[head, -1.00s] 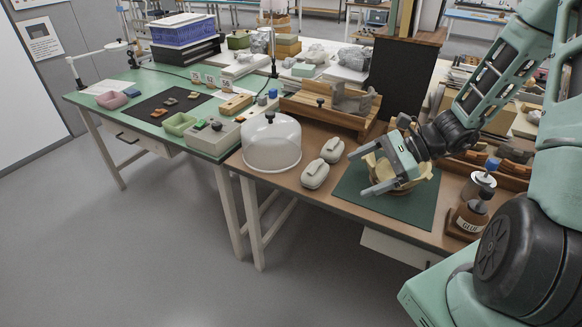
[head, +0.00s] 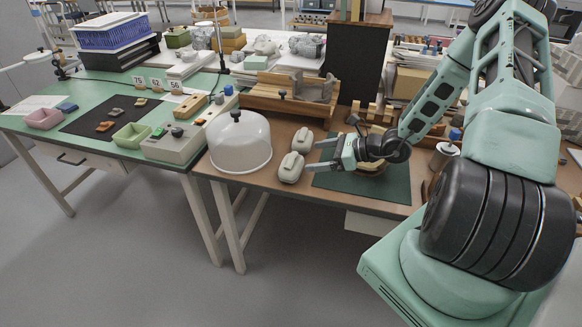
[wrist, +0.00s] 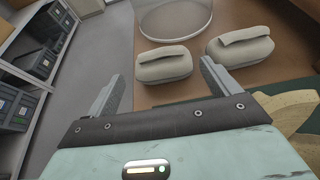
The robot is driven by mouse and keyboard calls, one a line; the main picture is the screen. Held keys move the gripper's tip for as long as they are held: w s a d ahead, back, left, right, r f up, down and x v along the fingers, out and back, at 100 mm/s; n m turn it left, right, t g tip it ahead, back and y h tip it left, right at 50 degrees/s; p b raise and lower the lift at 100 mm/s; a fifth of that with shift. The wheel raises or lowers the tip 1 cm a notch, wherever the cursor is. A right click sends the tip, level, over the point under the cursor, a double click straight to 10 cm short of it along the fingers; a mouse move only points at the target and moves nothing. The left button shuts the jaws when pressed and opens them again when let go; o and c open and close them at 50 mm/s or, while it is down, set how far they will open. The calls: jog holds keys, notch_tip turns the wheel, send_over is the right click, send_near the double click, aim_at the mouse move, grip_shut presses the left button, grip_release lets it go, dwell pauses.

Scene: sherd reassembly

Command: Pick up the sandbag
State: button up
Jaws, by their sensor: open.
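Two grey-beige sandbags, each with a raised strap on top, lie side by side on the brown table. In the head view the nearer sandbag (head: 291,167) and the farther sandbag (head: 302,141) sit between the clear dome and the green mat. My gripper (head: 318,156) is open and empty, its fingers pointing left at the sandbags from just to their right. The wrist view shows one sandbag (wrist: 164,65) ahead between the finger lines and the other sandbag (wrist: 240,46) ahead of the right finger. Neither is between the jaws.
A clear dome with a black knob (head: 240,143) stands just left of the sandbags. A green mat (head: 389,187) lies under my gripper, with a tan pottery piece (wrist: 293,112) on it. A wooden rack (head: 262,101) stands behind. The table's front edge is close to the nearer sandbag.

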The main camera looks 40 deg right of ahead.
aim_at(294, 159)
jog(key=x, duration=0.7)
jog(key=shift+w+a+f, duration=0.1)
jog(key=shift+w+a, duration=0.1)
jog(key=c, duration=1.4)
